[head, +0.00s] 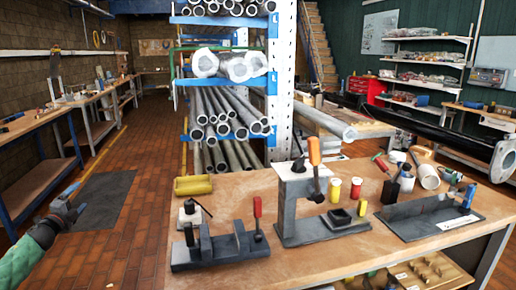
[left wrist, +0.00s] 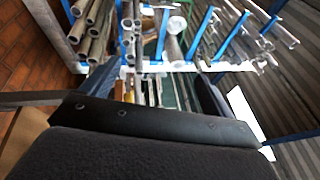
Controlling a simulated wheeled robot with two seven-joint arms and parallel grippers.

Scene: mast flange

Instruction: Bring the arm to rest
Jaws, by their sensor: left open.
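My left arm comes in at the lower left of the head view, with a green sleeve and a dark wrist. Its gripper (head: 70,203) is open and empty, held over the floor left of the workbench and well apart from it. In the left wrist view the two dark fingers stand wide apart with nothing between them (left wrist: 158,92). My right gripper does not show in either view.
A workbench (head: 240,198) with clamps, a press-like fixture (head: 300,205) and pots fills the front right. A dark mast with a grey flange (head: 504,160) reaches in at right. A pipe rack (head: 222,110) stands behind. Brick floor (head: 135,180) is open left of the bench.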

